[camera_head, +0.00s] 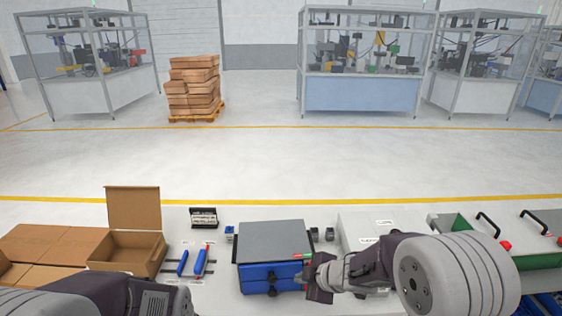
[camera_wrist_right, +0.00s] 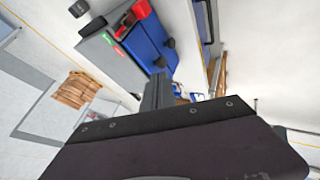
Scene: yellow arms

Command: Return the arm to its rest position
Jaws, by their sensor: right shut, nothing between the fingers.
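My right arm comes in from the lower right in the head view. Its gripper (camera_head: 318,281) is over the table at the right front corner of a blue drawer unit with a grey top (camera_head: 275,240). The gripper is shut and empty; whether it touches the unit I cannot tell. In the right wrist view the shut fingers (camera_wrist_right: 157,92) point toward the blue drawer fronts (camera_wrist_right: 150,48). My left arm (camera_head: 120,294) lies low at the lower left of the head view, and its gripper is out of the picture.
An open cardboard box (camera_head: 128,250) and blue tools (camera_head: 199,262) are left of the drawer unit. A white box (camera_head: 372,225) and a green-lined tray (camera_head: 460,226) with black handles are to the right. Open floor separates the table from the far machine cells (camera_head: 360,92).

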